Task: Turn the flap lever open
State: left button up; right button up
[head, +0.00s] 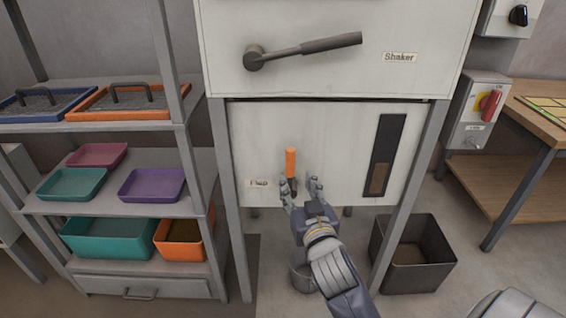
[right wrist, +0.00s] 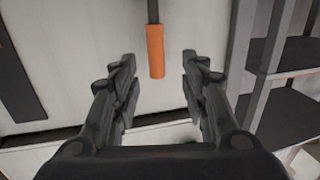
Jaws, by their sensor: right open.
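The flap lever (head: 291,162) has an orange grip and a dark shaft. It stands upright, orange end up, on the pale lower panel beside the "Flap" label (head: 259,183). My right gripper (head: 302,189) is open in front of the panel, at the lever's lower part. In the right wrist view the orange grip (right wrist: 155,50) shows in the gap between the two open fingers (right wrist: 158,62), with clear space on both sides. I cannot tell how deep it is between them. The lever's pivot is partly hidden by the gripper. My left gripper is out of view.
The shaker lever (head: 310,48) sticks out above the panel. A dark slot window (head: 387,155) is to the right. A dark bin (head: 447,267) stands at lower right and a bucket (head: 300,277) lies behind my forearm. A shelf rack (head: 90,210) with trays stands left.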

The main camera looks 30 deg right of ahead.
aim_at(292, 159)
jog(key=x, duration=0.3)
jog(key=r+x, duration=0.1)
jog(key=x, duration=0.3)
jog(key=r+x, duration=0.1)
jog(key=x, duration=0.2)
jog(key=shift+w+d, duration=0.15)
jog(key=shift+d, duration=0.25)
jog(key=shift+c, duration=0.5)
grip_shut()
